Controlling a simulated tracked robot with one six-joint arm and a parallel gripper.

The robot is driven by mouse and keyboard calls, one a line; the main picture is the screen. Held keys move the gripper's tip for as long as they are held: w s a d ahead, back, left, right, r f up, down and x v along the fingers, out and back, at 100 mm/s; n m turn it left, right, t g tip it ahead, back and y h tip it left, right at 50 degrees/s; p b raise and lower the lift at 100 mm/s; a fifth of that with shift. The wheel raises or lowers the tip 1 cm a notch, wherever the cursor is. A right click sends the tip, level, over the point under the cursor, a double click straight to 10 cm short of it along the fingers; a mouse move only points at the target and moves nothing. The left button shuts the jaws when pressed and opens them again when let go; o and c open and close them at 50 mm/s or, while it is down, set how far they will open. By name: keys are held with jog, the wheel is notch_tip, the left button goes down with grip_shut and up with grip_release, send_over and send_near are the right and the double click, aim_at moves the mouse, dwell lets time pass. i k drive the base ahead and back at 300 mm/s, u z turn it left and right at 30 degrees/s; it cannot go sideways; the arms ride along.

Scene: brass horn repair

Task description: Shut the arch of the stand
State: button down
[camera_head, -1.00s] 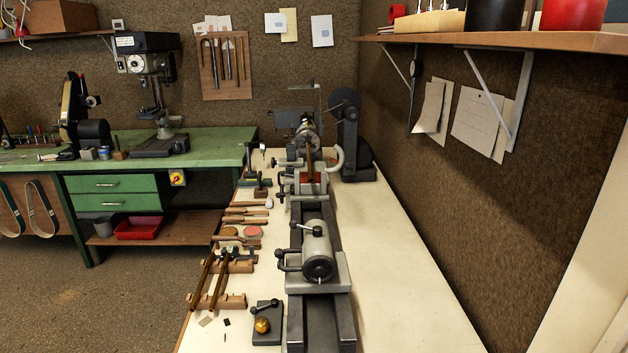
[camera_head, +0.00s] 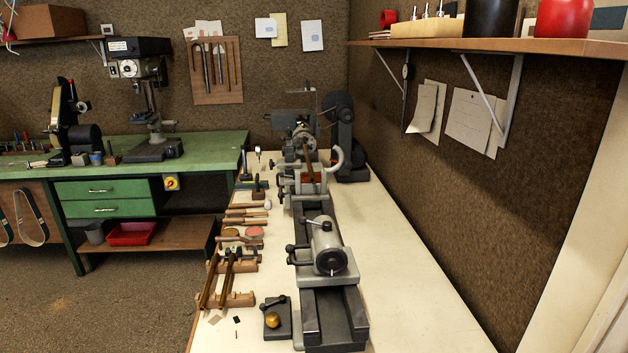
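A lathe stands on the pale bench, and a grey stand (camera_head: 309,187) sits across its bed. A pale grey curved arm (camera_head: 337,158), which looks like the arch of the stand, sticks up at its right side. It looks swung open, with its upper end apart from the stand's left side. A brown rod-like piece (camera_head: 308,160) and a reddish-brown block show in the middle of the stand. The details are small at this distance. My gripper is not in view.
The lathe tailstock (camera_head: 327,247) stands on the near bed. Tools and wooden racks (camera_head: 230,299) line the bench's left side. The bench top (camera_head: 402,270) right of the lathe is clear. A wall shelf (camera_head: 480,46) overhangs at the right. A green workbench (camera_head: 205,145) stands at the left.

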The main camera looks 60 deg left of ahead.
aim_at(347, 165)
jog(key=u, duration=2.75)
jog(key=i, duration=1)
